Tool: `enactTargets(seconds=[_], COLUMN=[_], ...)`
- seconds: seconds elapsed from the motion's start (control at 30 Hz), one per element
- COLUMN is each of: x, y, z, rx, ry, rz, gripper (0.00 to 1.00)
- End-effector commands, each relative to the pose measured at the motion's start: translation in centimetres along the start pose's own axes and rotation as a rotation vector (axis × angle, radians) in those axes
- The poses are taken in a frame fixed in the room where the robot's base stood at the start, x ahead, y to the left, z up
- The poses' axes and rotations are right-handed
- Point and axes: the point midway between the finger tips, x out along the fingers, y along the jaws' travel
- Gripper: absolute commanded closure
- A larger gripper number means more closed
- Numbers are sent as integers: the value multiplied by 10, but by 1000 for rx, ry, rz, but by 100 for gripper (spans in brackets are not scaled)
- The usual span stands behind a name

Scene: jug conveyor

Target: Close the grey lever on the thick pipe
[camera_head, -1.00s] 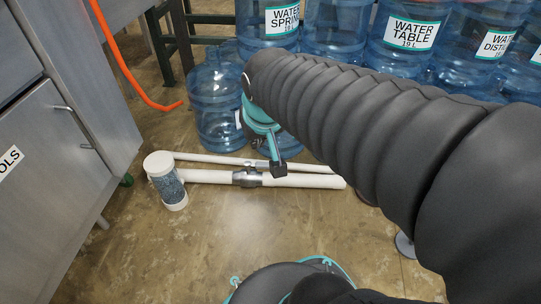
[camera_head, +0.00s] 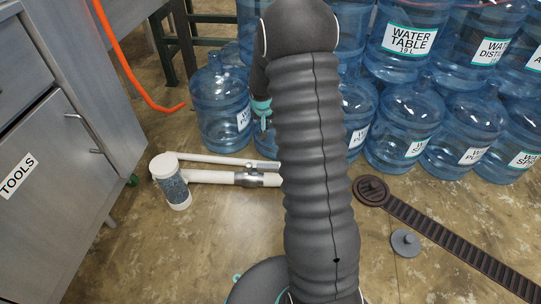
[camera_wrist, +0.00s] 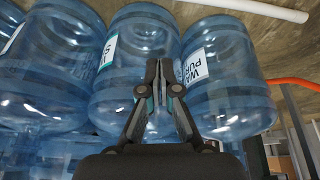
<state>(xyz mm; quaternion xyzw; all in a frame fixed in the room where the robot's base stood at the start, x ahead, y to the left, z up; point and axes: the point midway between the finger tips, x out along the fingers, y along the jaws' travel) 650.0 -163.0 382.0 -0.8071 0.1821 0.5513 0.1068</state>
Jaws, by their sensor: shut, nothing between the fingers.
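The thick white pipe (camera_head: 210,177) lies on the floor, running from a white-capped canister (camera_head: 171,181) to behind my arm. A grey metal valve fitting (camera_head: 249,179) sits on it, left of my arm. A grey part (camera_head: 264,166) shows just above the fitting; I cannot tell whether it is the lever or belongs to the thin pipe. My gripper (camera_head: 262,122) is above and behind the pipes in the head view, partly hidden by my arm. In the wrist view my gripper (camera_wrist: 162,66) is shut and empty, in front of blue water jugs (camera_wrist: 130,65).
A thin white pipe (camera_head: 205,158) runs behind the thick one. Blue jugs (camera_head: 220,108) stand stacked at the back. A steel cabinet (camera_head: 60,170) is at left, with an orange hose (camera_head: 125,65). A dark belt (camera_head: 450,240) and a grey disc (camera_head: 405,242) lie at right.

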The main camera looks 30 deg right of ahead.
Motion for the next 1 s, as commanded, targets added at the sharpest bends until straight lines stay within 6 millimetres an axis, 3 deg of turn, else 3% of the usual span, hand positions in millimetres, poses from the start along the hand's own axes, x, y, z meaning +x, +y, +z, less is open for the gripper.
enactTargets(seconds=[0.03, 0.2, 0.4, 0.53, 1.0], x=[23, 87, 132, 143, 151], y=[4, 14, 21, 23, 23], z=[0, 4, 12, 15, 16], rx=[13, 52, 80, 85, 86], ry=[-15, -31, -41, -43, -44], rz=[4, 5, 3, 2, 2], gripper=[100, 100, 100, 100, 100])
